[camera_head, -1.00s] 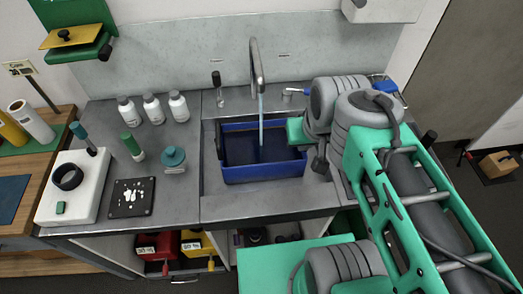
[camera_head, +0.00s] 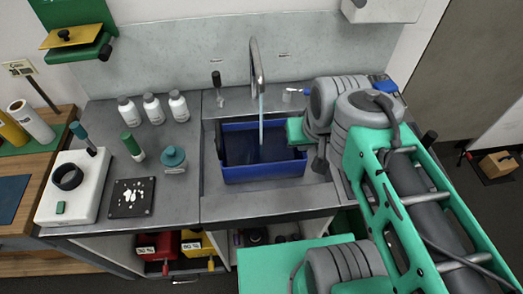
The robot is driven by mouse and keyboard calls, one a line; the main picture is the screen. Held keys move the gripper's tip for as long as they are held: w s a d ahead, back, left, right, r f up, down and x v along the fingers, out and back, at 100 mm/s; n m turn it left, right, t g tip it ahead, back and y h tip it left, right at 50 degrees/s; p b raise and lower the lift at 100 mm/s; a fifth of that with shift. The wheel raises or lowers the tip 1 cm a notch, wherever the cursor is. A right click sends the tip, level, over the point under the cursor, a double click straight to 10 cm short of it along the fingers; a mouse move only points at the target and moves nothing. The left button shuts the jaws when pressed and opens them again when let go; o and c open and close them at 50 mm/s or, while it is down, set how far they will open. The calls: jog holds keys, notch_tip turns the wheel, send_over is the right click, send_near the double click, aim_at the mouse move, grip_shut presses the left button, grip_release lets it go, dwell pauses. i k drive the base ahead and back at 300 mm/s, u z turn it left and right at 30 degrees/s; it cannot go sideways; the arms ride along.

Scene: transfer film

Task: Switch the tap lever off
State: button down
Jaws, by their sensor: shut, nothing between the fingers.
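The silver tap (camera_head: 257,62) stands behind the sink, and a stream of water (camera_head: 261,112) runs from its spout. A small silver fitting with a short blue-tipped lever (camera_head: 296,91) sits to the right of the tap, close to the left of my wrist. A separate dark upright handle (camera_head: 217,82) stands to the left of the tap. The water falls into a blue basin (camera_head: 265,173) in the sink. My grey and green arm comes in from the right. Its rounded wrist joints hide the counter behind them, and I cannot make out my gripper's fingers.
White bottles (camera_head: 152,108), a green-capped bottle (camera_head: 132,146), a teal-topped container (camera_head: 173,160) and a white device (camera_head: 74,187) stand on the left counter. A black plate (camera_head: 131,197) with white pieces lies there. The counter front (camera_head: 262,210) is clear.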

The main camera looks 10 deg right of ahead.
aim_at(306, 90)
jog(key=k, duration=1.35)
jog(key=z, duration=0.55)
jog(key=i, duration=1.5)
jog(key=u, duration=0.55)
